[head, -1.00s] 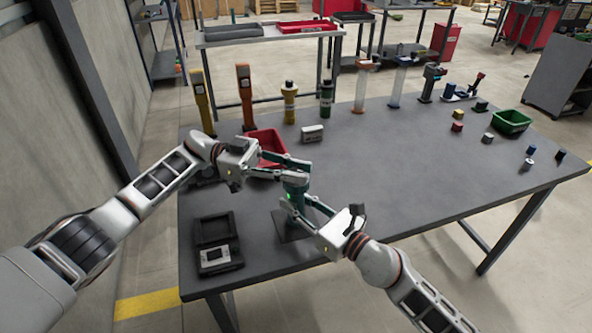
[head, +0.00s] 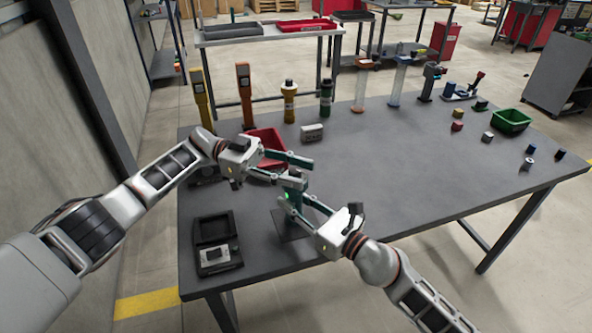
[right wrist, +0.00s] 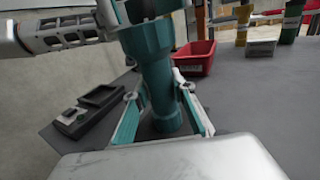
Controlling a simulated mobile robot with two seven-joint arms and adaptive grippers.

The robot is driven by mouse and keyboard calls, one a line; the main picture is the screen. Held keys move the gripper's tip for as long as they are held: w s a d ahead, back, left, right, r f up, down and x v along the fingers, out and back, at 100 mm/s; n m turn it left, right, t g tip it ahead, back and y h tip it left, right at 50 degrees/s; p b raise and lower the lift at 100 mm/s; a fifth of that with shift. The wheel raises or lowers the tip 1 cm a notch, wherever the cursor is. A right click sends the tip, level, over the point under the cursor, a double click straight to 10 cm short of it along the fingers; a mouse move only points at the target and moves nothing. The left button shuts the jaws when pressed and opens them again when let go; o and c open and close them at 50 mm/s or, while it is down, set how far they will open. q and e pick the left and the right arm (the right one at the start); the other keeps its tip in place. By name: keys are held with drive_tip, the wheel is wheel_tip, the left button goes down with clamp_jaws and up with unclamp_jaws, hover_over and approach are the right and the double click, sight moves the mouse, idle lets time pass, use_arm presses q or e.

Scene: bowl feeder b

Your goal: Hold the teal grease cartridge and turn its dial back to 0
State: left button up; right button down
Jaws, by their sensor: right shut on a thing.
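The teal grease cartridge (head: 294,186) stands upright near the table's front left, above a dark square plate (head: 289,230). It also fills the middle of the right wrist view (right wrist: 158,85). My right gripper (head: 296,203) is shut on the cartridge's body, with one finger on each side. My left gripper (head: 304,170) is at the cartridge's top, with its fingers apart. Its near finger partly hides the top. The dial's marks are too small to read. A small green light shows near the cartridge's side.
A red bin (head: 268,143) stands behind my left gripper. A black open case (head: 213,230) lies at the front left. A small grey box (head: 312,132) and several tools stand along the back. A green bin (head: 511,121) is far right. The table's front middle is clear.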

sight(296, 169)
use_arm(q)
drive_tip(key=shift+r, duration=0.15)
wheel_tip(296, 169, up, 10)
drive_tip(key=shift+f, duration=0.1)
idle(0.5)
